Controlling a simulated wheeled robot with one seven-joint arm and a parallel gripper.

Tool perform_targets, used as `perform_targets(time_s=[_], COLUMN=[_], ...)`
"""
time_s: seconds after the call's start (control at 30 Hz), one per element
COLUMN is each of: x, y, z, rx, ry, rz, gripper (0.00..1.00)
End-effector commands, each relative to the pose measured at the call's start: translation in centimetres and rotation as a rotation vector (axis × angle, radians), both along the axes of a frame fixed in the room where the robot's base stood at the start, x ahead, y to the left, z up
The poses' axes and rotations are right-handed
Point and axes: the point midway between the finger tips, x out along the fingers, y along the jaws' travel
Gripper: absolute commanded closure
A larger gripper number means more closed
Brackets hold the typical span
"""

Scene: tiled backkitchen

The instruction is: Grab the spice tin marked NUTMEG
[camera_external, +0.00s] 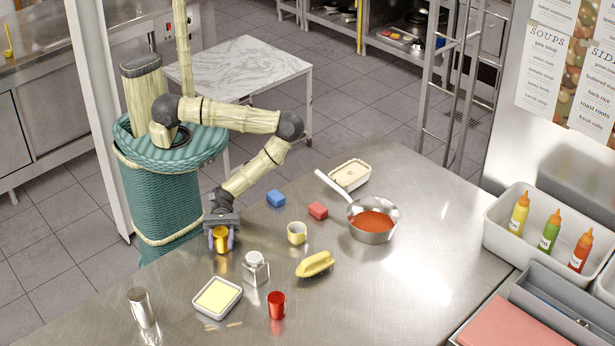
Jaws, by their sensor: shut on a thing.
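My gripper (221,243) points down at the near left edge of the steel counter. It is shut on a small yellow-orange tin (220,238), with a finger on each side of it. No lettering on this tin can be read, so I cannot tell whether it is marked NUTMEG. I cannot tell whether its base touches the counter. A red tin (277,305) stands upright nearer the front, apart from the gripper. A silver cylinder (141,307) stands at the front left. No name can be read on either.
Close to the right of the gripper are a shaker (256,270) and a cream cup (297,233). The counter's right middle is clear.

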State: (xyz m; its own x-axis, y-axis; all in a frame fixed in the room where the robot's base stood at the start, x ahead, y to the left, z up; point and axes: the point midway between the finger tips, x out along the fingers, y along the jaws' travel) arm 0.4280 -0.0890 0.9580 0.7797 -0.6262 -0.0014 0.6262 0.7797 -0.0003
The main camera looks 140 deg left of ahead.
Motion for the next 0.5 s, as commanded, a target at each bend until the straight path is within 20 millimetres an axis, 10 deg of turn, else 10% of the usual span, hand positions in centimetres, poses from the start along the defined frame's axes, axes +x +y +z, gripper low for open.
perform_targets(time_s=[0.5], x=[0.0], y=[0.0], z=[8.7], rx=[-0.001], ry=[-0.001], rz=[-0.001], gripper=[0.82])
